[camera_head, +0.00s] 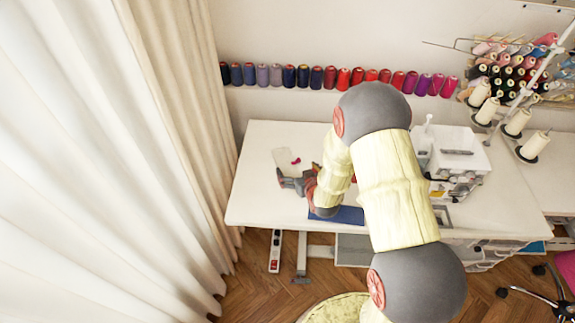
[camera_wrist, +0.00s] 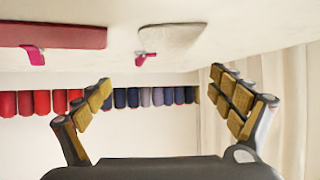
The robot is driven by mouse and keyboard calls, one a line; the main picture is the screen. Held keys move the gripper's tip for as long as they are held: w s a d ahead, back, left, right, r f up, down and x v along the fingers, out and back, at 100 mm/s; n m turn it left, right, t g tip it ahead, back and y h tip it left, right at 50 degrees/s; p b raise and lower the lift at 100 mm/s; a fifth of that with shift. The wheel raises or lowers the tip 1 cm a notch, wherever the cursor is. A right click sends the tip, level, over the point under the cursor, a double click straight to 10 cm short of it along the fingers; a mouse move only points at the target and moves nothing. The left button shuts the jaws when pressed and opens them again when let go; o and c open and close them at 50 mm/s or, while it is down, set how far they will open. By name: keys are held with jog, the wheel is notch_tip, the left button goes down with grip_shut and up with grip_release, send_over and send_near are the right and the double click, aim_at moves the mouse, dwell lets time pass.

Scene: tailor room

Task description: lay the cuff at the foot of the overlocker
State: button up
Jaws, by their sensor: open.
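The overlocker (camera_head: 452,152) is the white machine at the right of the table, partly behind my arm in the head view. A pale flat fabric piece (camera_head: 284,157) with a small pink clip (camera_head: 296,161) lies at the table's left; it also shows in the wrist view (camera_wrist: 172,40). A flat dark-red piece (camera_wrist: 55,36) with another pink clip (camera_wrist: 36,55) lies beside it in the wrist view. I cannot tell for certain which piece is the cuff. My gripper (camera_head: 291,183) is open and empty near the pale piece; its spread fingers show in the wrist view (camera_wrist: 162,92).
The white table (camera_head: 262,208) has bare surface at its left. A blue mat (camera_head: 350,215) lies at the front edge, partly behind my arm. Thread spools (camera_head: 303,76) line the wall behind. Cream cones (camera_head: 533,145) stand at the right. A pale curtain (camera_head: 180,110) hangs close on the left.

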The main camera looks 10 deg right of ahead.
aim_at(290, 167)
jog(key=b+x, duration=0.1)
jog(key=x, duration=0.6)
jog(key=shift+a+r+b, duration=0.1)
jog(key=shift+a+b, duration=0.15)
jog(key=shift+b, duration=0.1)
jog(key=shift+c, duration=0.6)
jog(key=c, duration=0.7)
jog(key=shift+c, duration=0.7)
jog(key=shift+r, duration=0.1)
